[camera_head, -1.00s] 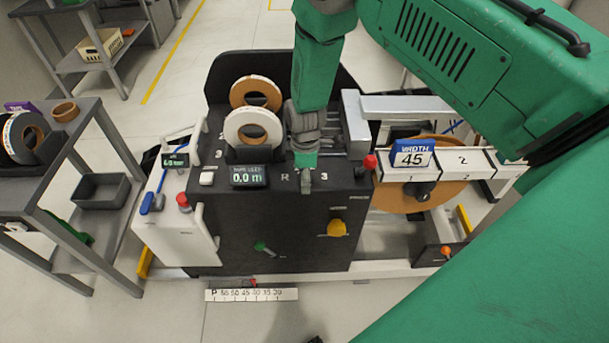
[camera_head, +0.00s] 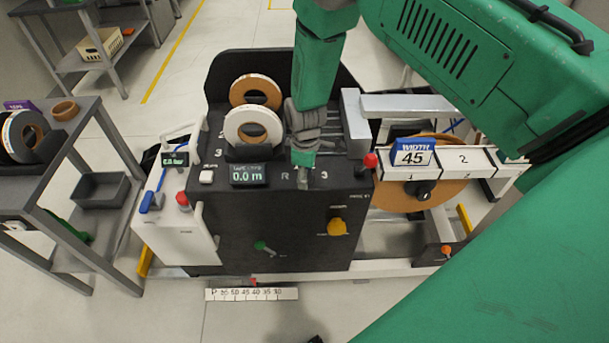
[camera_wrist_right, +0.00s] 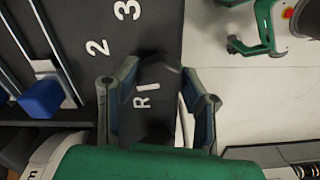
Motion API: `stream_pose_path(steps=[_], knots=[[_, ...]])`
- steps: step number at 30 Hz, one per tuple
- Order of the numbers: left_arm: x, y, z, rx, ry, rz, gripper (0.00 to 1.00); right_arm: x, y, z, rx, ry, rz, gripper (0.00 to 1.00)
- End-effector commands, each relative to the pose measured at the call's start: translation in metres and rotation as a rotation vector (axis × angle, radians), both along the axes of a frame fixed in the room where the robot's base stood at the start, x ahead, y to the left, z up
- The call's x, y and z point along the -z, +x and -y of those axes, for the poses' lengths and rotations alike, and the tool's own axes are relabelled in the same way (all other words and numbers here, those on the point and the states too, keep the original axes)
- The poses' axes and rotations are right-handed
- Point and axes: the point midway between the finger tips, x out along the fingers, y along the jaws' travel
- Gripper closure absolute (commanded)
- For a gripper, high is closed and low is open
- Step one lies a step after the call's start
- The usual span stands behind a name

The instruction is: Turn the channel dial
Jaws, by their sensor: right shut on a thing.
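The channel dial (camera_wrist_right: 158,72) is a dark knob on the black machine top, beside the white marks R and 1 in the right wrist view. My right gripper (camera_wrist_right: 162,78) has its two fingers on either side of the dial and is shut on it. In the head view the right gripper (camera_head: 302,176) points down at the front edge of the machine top, between the R and the 3. It hides most of the dial there, so I cannot read its pointer. My left gripper is not in view.
The black machine (camera_head: 285,228) carries two tape rolls (camera_head: 253,128), a 0.0 m display (camera_head: 249,174), a yellow knob (camera_head: 337,227) and a red-topped lever (camera_head: 369,163). A blue width sign reading 45 (camera_head: 413,153) stands at right. A grey shelf cart (camera_head: 75,155) stands at left.

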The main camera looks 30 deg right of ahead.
Motion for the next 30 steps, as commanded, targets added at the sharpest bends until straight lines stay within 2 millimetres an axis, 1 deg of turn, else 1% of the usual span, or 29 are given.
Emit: stream_pose_path(steps=[1,30], knots=[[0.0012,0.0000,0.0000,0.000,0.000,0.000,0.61,-0.0009,0.0023,0.0008,0.041,-0.001,0.006,0.93],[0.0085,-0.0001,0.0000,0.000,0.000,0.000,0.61,-0.0019,0.0030,0.0012,0.960,-0.001,0.008,0.93]])
